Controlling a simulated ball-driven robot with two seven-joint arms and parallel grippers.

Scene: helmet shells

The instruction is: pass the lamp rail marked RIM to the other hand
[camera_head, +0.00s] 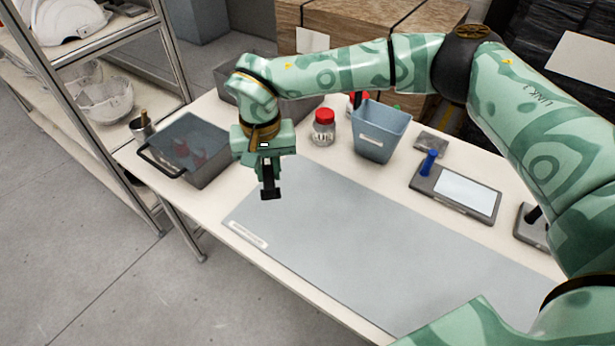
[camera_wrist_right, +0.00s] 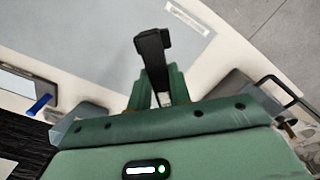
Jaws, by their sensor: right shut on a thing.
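My right gripper (camera_head: 267,168) points down above the far left part of the grey mat. It is shut on a small black piece, the lamp rail (camera_head: 271,188), which hangs below the fingers. In the right wrist view, the black rail (camera_wrist_right: 152,48) sticks out beyond my green right fingers (camera_wrist_right: 160,88) and has a wider end. A small pale patch shows between the fingers; no RIM marking can be read. My left gripper is in neither view.
A lidded grey bin (camera_head: 205,172) stands left, a red-capped jar (camera_head: 323,130) and blue-grey bin (camera_head: 378,140) behind. A flat device (camera_head: 465,195) and blue-handled tool (camera_head: 429,161) lie right. A shelf (camera_head: 100,45) stands left.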

